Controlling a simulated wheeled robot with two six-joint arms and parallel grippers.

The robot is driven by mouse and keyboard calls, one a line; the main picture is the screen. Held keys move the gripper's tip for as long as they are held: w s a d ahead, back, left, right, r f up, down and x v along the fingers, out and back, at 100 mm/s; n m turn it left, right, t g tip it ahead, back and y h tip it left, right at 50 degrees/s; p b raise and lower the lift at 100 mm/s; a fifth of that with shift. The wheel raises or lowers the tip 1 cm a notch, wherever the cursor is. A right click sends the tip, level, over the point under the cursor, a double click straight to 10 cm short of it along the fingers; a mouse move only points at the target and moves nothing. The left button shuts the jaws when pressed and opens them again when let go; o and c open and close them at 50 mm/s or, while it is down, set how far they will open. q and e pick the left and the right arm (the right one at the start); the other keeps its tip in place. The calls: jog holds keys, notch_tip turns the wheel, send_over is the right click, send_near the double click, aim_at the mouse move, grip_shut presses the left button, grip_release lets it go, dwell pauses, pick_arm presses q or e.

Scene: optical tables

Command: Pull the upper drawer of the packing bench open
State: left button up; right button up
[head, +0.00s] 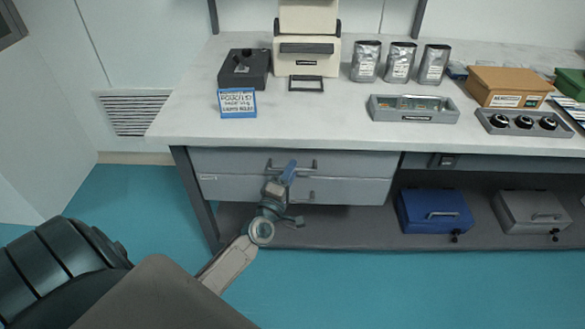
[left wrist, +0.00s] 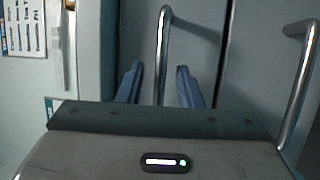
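The packing bench's upper drawer (head: 350,164) sits flush above the lower drawer (head: 350,190) under the left part of the worktop. Its bar handle (head: 312,165) is partly hidden by my left gripper (head: 287,176). In the left wrist view, my left gripper (left wrist: 159,85) has its blue fingers apart. One bar handle (left wrist: 162,55) stands between them, with a visible gap on each side. A second bar handle (left wrist: 302,80), on the neighbouring drawer front, is to the right, outside the fingers. My right gripper is not in view.
The worktop (head: 310,128) holds a dark box (head: 244,68), a blue-edged sign (head: 237,102), a cream machine (head: 307,50), several silver pouches and a grey tray (head: 413,108). A blue case (head: 434,211) and a grey case (head: 533,211) stand on the lower shelf. The floor before the drawers is clear.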

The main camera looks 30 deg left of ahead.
pick_arm(q)
jog(key=shift+w+r, duration=0.1)
jog(key=shift+w, duration=0.6)
grip_shut()
jog(key=shift+s, duration=0.1)
